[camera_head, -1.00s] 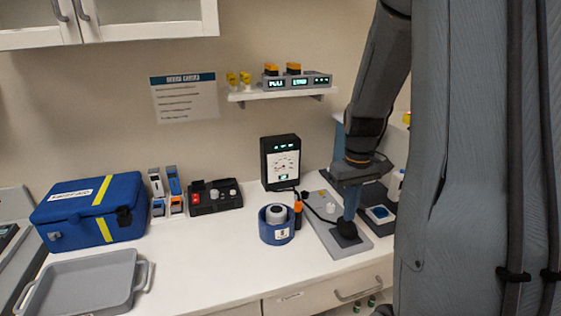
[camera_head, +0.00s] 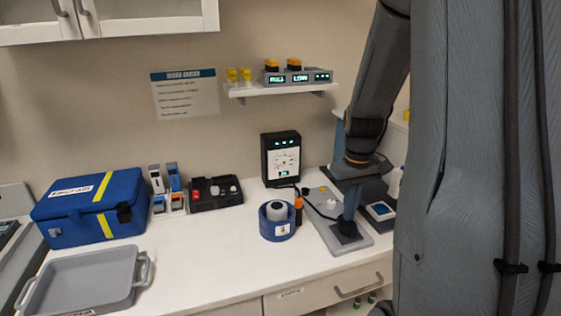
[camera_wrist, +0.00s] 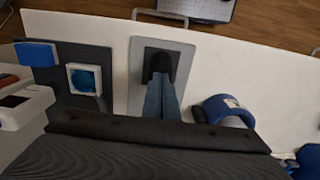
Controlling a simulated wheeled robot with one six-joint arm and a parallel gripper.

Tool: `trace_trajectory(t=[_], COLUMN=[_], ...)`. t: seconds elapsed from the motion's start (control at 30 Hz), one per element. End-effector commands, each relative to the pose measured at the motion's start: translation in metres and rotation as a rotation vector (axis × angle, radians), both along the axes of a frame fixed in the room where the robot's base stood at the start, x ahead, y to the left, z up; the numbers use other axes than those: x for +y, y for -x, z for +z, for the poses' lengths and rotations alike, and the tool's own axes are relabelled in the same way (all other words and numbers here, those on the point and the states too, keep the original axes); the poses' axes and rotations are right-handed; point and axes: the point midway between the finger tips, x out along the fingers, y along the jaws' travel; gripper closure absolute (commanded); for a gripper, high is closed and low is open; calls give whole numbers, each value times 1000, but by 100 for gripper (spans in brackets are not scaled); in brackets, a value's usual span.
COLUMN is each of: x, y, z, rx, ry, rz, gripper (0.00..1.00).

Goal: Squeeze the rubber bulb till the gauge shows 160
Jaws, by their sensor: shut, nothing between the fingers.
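The black rubber bulb (camera_head: 348,229) sits on a dark square pad at the front of a grey base plate (camera_head: 325,240). In the wrist view the bulb (camera_wrist: 158,62) shows at the fingertips. My gripper (camera_head: 349,217) points down over the bulb with its blue fingers together. In the wrist view my gripper (camera_wrist: 161,80) is shut, tips at the bulb; I cannot tell how hard they press. The black gauge (camera_head: 281,160) stands upright at the back of the counter, with a white dial and lit digits too small to read. A dark hose runs near the plate.
A blue round holder (camera_head: 277,233) stands left of the plate, with an orange-and-black tool (camera_head: 298,209) beside it. A blue-topped device (camera_head: 379,211) is close on the right. A blue first-aid case (camera_head: 90,225) and grey tray (camera_head: 85,280) are left. The counter's middle front is clear.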

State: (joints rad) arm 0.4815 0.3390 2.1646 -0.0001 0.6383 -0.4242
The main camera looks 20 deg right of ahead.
Motion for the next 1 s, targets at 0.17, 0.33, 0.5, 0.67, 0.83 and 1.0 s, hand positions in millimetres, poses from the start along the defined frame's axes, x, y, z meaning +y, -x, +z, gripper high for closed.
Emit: trace_trajectory(t=[0.17, 0.33, 0.5, 0.67, 0.83, 1.0], x=[0, 0, 0, 0, 0, 0], y=[0, 0, 1, 1, 0, 0], z=[-8, -3, 9, 16, 15, 15], rx=[0, 0, 0, 1, 0, 0], ry=[0, 0, 0, 0, 0, 0], rz=[0, 0, 0, 0, 0, 0], gripper=[100, 100, 100, 100, 100, 100])
